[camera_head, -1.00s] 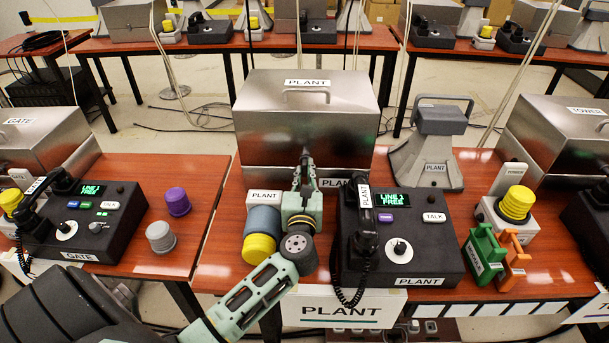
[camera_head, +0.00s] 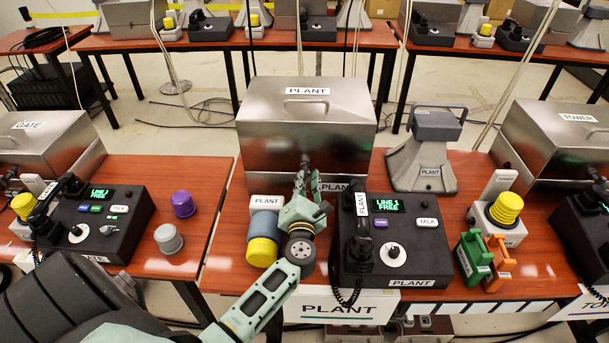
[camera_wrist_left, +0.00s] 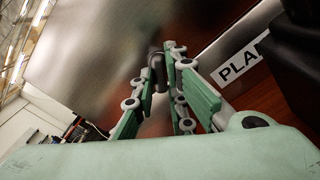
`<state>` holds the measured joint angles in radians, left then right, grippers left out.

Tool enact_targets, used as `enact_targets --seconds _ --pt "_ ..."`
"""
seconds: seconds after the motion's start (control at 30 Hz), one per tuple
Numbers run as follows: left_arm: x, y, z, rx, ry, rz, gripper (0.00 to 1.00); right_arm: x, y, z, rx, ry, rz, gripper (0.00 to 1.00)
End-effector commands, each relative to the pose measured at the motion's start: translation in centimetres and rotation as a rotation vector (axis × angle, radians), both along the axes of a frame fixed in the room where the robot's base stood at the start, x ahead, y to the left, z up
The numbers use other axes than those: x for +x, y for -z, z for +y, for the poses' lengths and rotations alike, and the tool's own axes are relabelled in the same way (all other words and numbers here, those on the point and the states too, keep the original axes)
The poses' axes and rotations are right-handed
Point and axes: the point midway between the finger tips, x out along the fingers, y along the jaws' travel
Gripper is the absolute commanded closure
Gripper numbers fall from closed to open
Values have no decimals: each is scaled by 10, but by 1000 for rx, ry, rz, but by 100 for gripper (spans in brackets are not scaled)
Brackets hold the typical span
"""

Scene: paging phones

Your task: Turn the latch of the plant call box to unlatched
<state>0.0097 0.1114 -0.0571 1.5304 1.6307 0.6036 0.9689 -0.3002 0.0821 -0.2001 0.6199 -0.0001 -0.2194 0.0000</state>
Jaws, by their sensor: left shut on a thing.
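The plant call box (camera_head: 350,120) is a steel box with a PLANT label and a lid handle, standing on the red-brown table. Its lid is down. The small dark latch (camera_head: 305,160) is low on its front face. My left gripper (camera_head: 307,176) is at the front of the box, with its fingers shut on the latch. In the left wrist view, the latch (camera_wrist_left: 156,70) shows between the fingertips of the left gripper (camera_wrist_left: 164,64), against the steel face. The fingers partly cover the latch, so its exact angle is hard to tell. My right gripper is not in view.
The black PLANT phone (camera_head: 390,255) with its handset stands close right of my left gripper. A grey and yellow cylinder (camera_head: 263,250) lies close left. A grey PLANT horn (camera_head: 423,165) stands right of the box. Green (camera_head: 472,258) and orange (camera_head: 496,264) holders stand farther right.

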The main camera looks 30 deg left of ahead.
Motion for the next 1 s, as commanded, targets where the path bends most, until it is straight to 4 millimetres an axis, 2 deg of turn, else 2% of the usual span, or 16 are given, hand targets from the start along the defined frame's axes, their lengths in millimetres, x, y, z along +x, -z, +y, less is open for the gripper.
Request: enact_targets --seconds 0.03,0.5,1.0 --pt "0 -4 -1 35 1 24 100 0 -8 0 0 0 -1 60" --pt "0 -3 -1 415 2 256 100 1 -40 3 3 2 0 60" --pt "1 -1 -1 714 4 438 100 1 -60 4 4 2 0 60"
